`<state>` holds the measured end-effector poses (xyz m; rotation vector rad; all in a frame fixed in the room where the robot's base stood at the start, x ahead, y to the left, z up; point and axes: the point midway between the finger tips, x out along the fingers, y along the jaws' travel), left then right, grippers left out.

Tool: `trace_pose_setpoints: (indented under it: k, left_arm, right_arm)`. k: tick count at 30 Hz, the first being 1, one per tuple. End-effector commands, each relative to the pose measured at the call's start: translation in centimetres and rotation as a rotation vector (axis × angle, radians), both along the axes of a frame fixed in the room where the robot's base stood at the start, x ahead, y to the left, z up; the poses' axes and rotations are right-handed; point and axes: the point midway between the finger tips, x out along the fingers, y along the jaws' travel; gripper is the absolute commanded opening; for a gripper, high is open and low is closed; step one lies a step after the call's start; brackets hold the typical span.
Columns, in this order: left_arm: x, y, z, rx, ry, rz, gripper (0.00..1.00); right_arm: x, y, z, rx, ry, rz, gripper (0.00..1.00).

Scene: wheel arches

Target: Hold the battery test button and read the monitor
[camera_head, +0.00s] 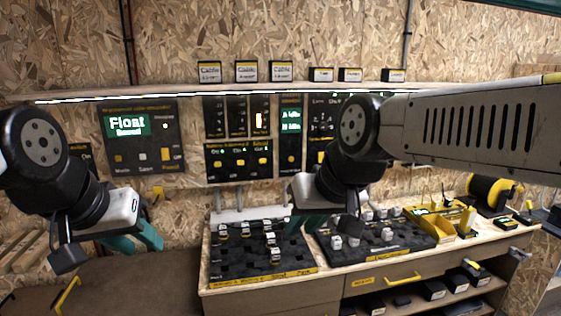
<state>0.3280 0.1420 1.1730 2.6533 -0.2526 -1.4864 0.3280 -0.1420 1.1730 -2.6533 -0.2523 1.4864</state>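The monitor panel (117,165) hangs on the wall at left. Its lit green screen (127,124) reads "Float" with a smaller, blurred line beneath. Several small controls sit on this panel; their labels are too blurred to tell which is the battery test button. My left gripper (147,245) is in front of and below the panel, with teal fingers a little apart and nothing between them. My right gripper (314,224) hangs above the bench between the two black trays. Its fingers are partly hidden by its own body, and no held object shows.
More control panels (238,161) line the wall under a lit shelf (180,97). The bench holds a left black tray (225,262) and a right black tray (345,256), both with small blocks. A yellow reel (487,190) stands at right.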

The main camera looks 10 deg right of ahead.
Motion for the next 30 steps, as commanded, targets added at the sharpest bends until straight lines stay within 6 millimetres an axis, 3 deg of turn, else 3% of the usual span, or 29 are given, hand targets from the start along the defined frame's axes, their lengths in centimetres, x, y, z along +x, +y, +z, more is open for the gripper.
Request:
trace_pose_setpoints:
  k: [1, 3, 30]
  left_arm:
    - [0.00, 0.00, 0.00, 0.000, 0.000, 0.000, 0.36]
    - [0.00, 0.00, 0.00, 0.000, 0.000, 0.000, 0.36]
    - [0.00, 0.00, 0.00, 0.000, 0.000, 0.000, 0.36]
  right_arm:
    - [0.00, 0.00, 0.00, 0.000, 0.000, 0.000, 0.11]
    - [0.00, 0.00, 0.00, 0.000, 0.000, 0.000, 0.00]
    - [0.00, 0.00, 0.00, 0.000, 0.000, 0.000, 0.00]
